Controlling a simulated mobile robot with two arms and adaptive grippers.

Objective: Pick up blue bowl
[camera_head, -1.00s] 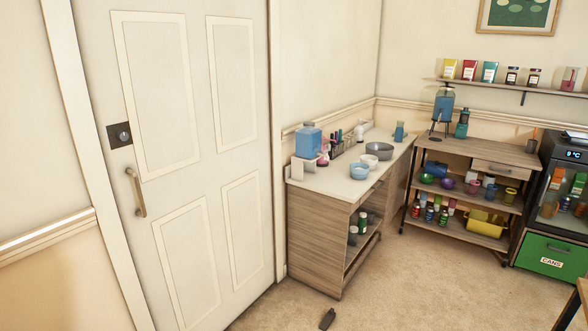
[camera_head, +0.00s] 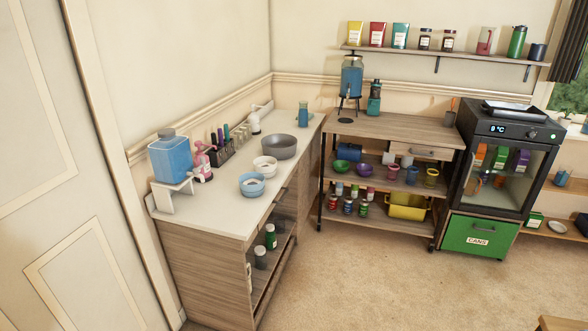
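The blue bowl (camera_head: 252,185) is light blue and sits upright on the pale top of the wooden counter (camera_head: 215,215), near its front edge. Something small and pale shows inside it, too small to make out. A white bowl (camera_head: 265,166) stands just behind it, and a larger grey bowl (camera_head: 279,146) is farther back. Neither of my grippers is in view.
A blue water tank on a white stand (camera_head: 170,158), a pink bottle (camera_head: 202,162) and a dark rack (camera_head: 220,154) line the wall side. Shelves (camera_head: 390,125) and a glass-fronted appliance (camera_head: 503,160) stand beyond. The carpet (camera_head: 370,280) before the counter is mostly clear.

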